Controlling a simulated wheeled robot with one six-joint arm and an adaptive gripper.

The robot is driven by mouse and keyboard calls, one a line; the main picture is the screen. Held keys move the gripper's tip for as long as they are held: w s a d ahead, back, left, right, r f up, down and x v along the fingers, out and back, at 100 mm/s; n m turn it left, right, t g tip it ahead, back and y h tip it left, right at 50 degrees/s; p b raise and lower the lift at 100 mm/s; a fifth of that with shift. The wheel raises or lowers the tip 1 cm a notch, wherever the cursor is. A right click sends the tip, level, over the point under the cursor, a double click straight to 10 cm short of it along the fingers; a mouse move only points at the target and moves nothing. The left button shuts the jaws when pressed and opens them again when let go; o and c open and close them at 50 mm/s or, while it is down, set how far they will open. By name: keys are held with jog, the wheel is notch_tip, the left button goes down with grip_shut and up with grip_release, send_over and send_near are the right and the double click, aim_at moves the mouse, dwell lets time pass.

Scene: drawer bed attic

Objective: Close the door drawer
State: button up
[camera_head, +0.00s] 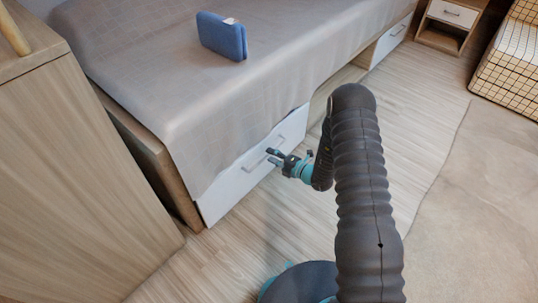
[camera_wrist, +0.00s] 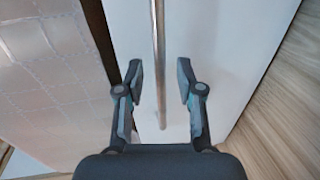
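The white drawer front (camera_head: 240,178) is at the base of the bed, below the hanging bedspread. It fills the middle of the wrist view (camera_wrist: 225,50), with a dark strip between it and the bedspread. How far the drawer stands out is hard to tell. Its thin metal bar handle (camera_wrist: 158,35) runs lengthwise between my fingers in the wrist view. My gripper (camera_head: 274,157) is at the drawer front, by the handle. It also shows in the wrist view (camera_wrist: 161,75), with its two fingers apart on either side of the bar and clear space around it.
The bed (camera_head: 165,80) has a grey bedspread and a blue box-like item (camera_head: 221,36) on top. A wooden cabinet (camera_head: 75,180) stands at left. Another white drawer (camera_head: 390,42) and a nightstand (camera_head: 450,14) are farther back. Wooden floor and a beige rug (camera_head: 475,190) lie open at right.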

jog(key=shift+x, duration=1.1)
grip_shut()
jog(key=shift+w, duration=0.1)
